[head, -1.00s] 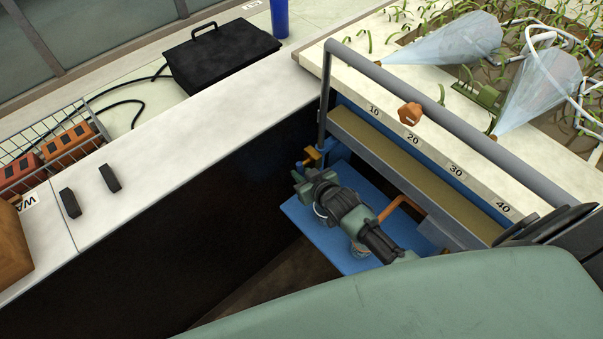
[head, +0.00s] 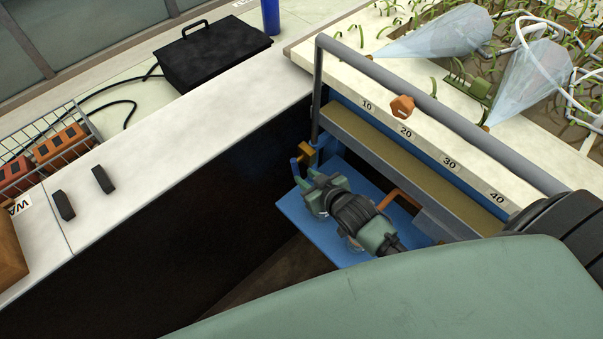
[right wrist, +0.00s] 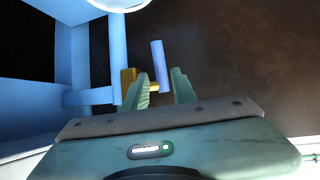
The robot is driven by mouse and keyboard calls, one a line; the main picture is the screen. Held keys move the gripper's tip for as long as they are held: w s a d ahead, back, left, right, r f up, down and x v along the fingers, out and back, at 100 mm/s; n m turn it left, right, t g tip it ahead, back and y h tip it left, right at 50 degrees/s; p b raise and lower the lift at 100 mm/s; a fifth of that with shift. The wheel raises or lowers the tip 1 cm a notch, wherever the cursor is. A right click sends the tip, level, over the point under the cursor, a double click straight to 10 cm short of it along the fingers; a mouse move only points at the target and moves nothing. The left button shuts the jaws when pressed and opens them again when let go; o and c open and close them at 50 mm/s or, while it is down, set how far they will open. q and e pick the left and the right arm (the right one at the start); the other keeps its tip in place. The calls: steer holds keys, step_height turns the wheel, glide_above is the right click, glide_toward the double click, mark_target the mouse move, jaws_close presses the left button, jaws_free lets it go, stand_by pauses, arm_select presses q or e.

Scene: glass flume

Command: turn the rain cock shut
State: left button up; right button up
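The rain cock appears to be the small brass fitting (head: 305,151) with a blue lever (head: 295,168), on the blue pipework at the near left end of the flume. In the right wrist view, the brass body (right wrist: 128,82) sits left of the fingers, and the blue lever (right wrist: 160,66) stands nearly upright. My right gripper (head: 315,182) is just below the cock in the head view. Its two green fingers (right wrist: 160,85) are apart, with the lever's lower end showing between their tips. I cannot tell whether they touch it. My left gripper is not in view.
A blue shelf (head: 300,215) lies beneath the gripper. A copper pipe (head: 400,196) is right of my gripper. The white bench (head: 170,150) lies left, beyond a dark gap.

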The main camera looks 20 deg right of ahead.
steer(key=shift+s+r, duration=0.1)
steer(key=shift+s, duration=0.05)
jaws_close()
steer(key=s+d+r+m+g+b, duration=0.1)
steer(key=s+r+m+b, duration=0.2)
steer(key=m, duration=0.6)
steer(key=s+d+r+m+g+b, duration=0.1)
steer(key=s+r+m+g, duration=0.1)
steer(key=s+m, duration=0.5)
steer(key=shift+m, duration=0.8)
steer(key=x, duration=0.3)
steer(key=w+r+x, duration=0.1)
steer(key=x, duration=0.6)
steer(key=shift+w+a+f+p, duration=0.15)
steer(key=shift+w+a+p, duration=0.1)
steer(key=shift+w+p, duration=0.15)
steer(key=shift+w+a+f, duration=0.1)
steer(key=shift+w+f, duration=0.05)
steer(key=shift+w, duration=0.55)
steer(key=shift+w+a+f, duration=0.1)
steer(key=shift+w+f, duration=0.05)
steer(key=shift+w, duration=0.5)
steer(key=shift+w+a+f, duration=0.1)
steer(key=shift+w+f, duration=0.1)
steer(key=shift+w, duration=0.5)
